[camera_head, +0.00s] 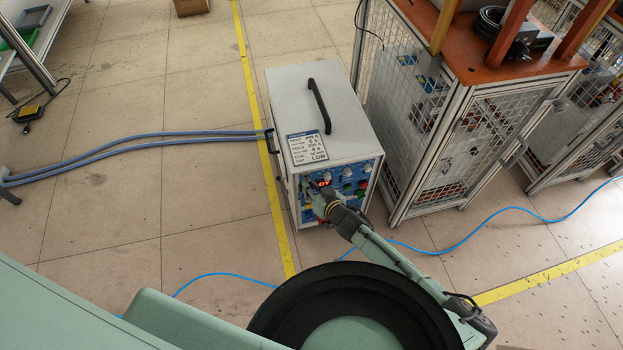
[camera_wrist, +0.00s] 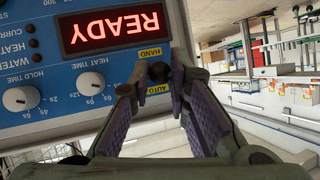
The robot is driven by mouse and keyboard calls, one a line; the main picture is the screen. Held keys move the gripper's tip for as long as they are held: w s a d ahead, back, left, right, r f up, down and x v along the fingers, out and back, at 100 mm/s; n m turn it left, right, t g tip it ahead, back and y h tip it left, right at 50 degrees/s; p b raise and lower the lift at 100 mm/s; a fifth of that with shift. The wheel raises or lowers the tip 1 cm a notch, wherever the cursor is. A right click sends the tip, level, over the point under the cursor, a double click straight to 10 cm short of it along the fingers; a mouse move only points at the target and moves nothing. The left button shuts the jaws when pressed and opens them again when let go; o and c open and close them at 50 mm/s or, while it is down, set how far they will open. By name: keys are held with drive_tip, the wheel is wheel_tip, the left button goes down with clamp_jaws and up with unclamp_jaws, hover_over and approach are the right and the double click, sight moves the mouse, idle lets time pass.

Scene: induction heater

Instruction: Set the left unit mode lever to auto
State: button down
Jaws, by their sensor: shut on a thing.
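The heater unit (camera_head: 318,112) is a pale grey box with a blue front panel, a black top handle and a red display. In the wrist view the picture is upside down, and the display (camera_wrist: 113,27) reads READY. The mode lever (camera_wrist: 159,72) shows only as a small dark knob between yellow HAND (camera_wrist: 141,53) and AUTO (camera_wrist: 158,90) labels. My gripper (camera_wrist: 157,83) has its fingertips closed around this knob. The fingers hide much of it, so I cannot tell which way it points.
White heat time (camera_wrist: 91,83) and hold time (camera_wrist: 20,98) dials sit beside the gripper. A caged bench (camera_head: 447,135) stands right of the unit. Blue-grey hoses (camera_head: 150,140) run left, and a blue cable (camera_head: 480,222) crosses the floor. The floor at left is mostly clear.

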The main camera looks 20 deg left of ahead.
drive_tip(key=shift+w+a+r+g+h+p, duration=0.1)
drive_tip(key=shift+a+r+g+h+p, duration=0.05)
drive_tip(key=shift+r+g+h+p, duration=0.65)
drive_tip(key=shift+w+r+m+g+h, duration=0.2)
drive_tip(key=shift+m+g+h, duration=0.2)
drive_tip(key=shift+g+h, duration=0.3)
drive_tip(key=shift+g, duration=0.3)
drive_tip(key=shift+a, duration=0.1)
drive_tip(key=c, duration=1.5)
unclamp_jaws()
drive_tip(key=v, duration=1.2)
drive_tip(key=shift+s, duration=0.1)
